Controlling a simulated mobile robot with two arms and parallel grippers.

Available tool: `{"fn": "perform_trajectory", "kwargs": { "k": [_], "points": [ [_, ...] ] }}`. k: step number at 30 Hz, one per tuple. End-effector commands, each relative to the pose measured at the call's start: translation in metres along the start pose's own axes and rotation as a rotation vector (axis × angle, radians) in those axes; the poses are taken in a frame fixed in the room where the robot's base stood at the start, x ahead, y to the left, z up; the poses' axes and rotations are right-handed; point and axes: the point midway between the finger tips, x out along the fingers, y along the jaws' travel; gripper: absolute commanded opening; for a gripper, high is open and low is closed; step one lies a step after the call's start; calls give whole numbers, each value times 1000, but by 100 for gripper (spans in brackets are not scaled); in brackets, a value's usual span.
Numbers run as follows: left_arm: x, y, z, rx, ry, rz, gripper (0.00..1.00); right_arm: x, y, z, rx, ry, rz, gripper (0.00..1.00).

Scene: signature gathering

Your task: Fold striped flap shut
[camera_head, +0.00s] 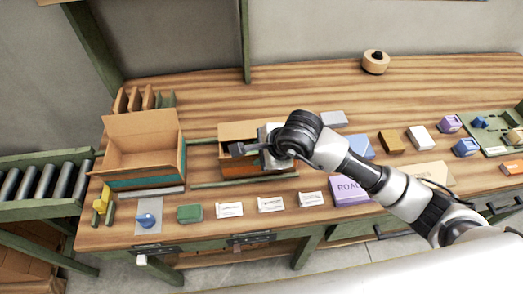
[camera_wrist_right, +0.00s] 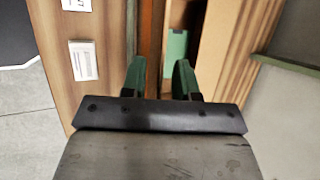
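A small cardboard box (camera_head: 237,131) with an orange front stands open at the middle of the bench. My right gripper (camera_head: 238,149) reaches over it from the right, its fingers pointing left. A tan cardboard panel (camera_wrist_right: 212,45) stands to the right, and a green item (camera_wrist_right: 176,47) shows inside the box. I cannot tell whether the fingers touch the box. My arm hides the box's right part, and no stripes are clear. My left gripper is not in view.
A larger open carton (camera_head: 145,160) stands to the left. White cards (camera_head: 229,210), a green block (camera_head: 190,213) and a purple box (camera_head: 350,190) line the front. Green rails (camera_head: 243,181) run beside the small box. The back of the bench is mostly clear.

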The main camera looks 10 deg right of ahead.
Motion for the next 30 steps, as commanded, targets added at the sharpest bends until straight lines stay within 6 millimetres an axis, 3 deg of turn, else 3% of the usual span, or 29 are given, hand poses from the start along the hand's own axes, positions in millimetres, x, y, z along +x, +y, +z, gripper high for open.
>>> {"fn": "perform_trajectory", "kwargs": {
  "k": [4,9,20,30],
  "points": [
    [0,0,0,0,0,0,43,0,0,0,0,0,0,27],
    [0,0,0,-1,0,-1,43,0,0,0,0,0,0,1],
    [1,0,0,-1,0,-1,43,0,-2,0,8,0,16,0],
    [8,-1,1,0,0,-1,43,2,-14,-1,80,2,187,0]
  ]
}}
